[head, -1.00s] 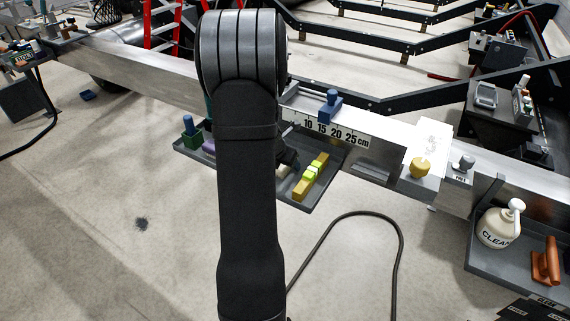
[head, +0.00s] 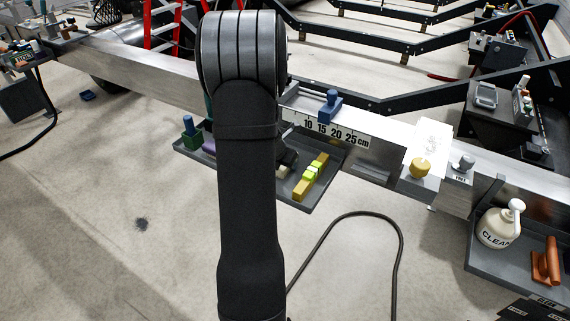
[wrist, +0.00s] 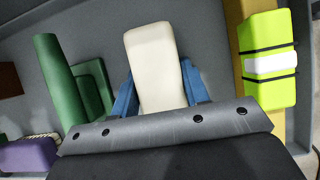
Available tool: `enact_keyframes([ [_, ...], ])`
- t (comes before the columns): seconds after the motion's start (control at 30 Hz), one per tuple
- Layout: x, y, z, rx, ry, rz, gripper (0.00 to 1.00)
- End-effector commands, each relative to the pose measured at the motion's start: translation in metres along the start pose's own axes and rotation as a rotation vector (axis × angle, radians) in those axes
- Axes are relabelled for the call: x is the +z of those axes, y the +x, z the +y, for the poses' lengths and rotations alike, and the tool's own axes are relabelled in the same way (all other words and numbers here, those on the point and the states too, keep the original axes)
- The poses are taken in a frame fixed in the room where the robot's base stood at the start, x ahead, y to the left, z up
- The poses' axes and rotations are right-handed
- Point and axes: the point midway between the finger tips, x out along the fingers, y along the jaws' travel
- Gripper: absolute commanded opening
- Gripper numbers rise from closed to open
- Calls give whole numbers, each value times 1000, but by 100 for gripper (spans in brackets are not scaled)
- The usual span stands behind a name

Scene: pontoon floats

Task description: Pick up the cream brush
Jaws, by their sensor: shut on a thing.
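The cream brush (wrist: 152,58) shows in the wrist view as a pale rounded block pointing away from me. My gripper (wrist: 160,84) is shut on it, with a blue finger on either side. The brush's lower end is hidden behind the dark gripper body. In the head view, a small cream patch (head: 290,157) shows beside my arm over the grey tray (head: 322,188); my arm hides most of the gripper there. I cannot tell whether the brush touches the tray.
A yellow bar with a lime block (wrist: 267,62) lies right of the brush. A green-handled tool (wrist: 56,80) and a purple block (wrist: 28,155) are on the left. A blue-handled tool (head: 330,106) stands on the beam behind the tray.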

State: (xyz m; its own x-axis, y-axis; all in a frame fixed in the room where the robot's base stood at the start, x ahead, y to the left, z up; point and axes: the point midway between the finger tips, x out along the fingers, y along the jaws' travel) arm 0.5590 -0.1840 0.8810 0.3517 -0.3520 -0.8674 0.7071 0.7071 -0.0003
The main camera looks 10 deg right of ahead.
Motion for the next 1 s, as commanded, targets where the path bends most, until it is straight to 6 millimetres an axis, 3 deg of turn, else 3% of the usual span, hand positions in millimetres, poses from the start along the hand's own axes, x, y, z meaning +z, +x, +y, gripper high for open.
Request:
enact_keyframes([
  [0.27,4,-7,0,2,1,-2,18],
  [0.5,24,-40,1,3,3,-6,18],
  [0.8,39,-77,-68,-1,8,-3,18],
  [1.0,46,-95,-101,-1,5,-2,18],
])
